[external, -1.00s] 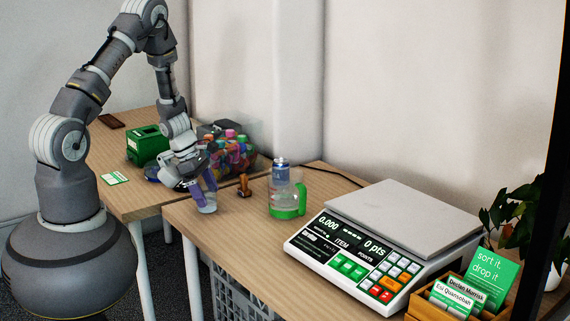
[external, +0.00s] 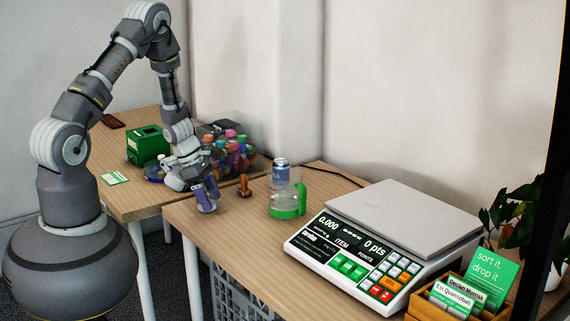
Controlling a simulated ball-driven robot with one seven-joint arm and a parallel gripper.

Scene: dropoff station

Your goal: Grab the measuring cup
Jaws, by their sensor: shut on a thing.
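A clear cup with a green base and green handle (external: 287,208), which looks like the measuring cup, stands upright on the near table. A blue and silver can (external: 281,172) shows at its top; I cannot tell whether it is inside or behind. My gripper (external: 206,196) points down left of this cup, clearly apart from it, low over the table's left part. Its purplish fingers are shut on a small pale thing (external: 208,207), mostly hidden by them. I cannot tell what this is.
An orange-brown figure-like object (external: 244,186) stands between my gripper and the cup. A clear bin of colourful caps (external: 234,152) and a green box (external: 147,145) are behind. A large scale (external: 404,215) stands right. The table's front left is clear.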

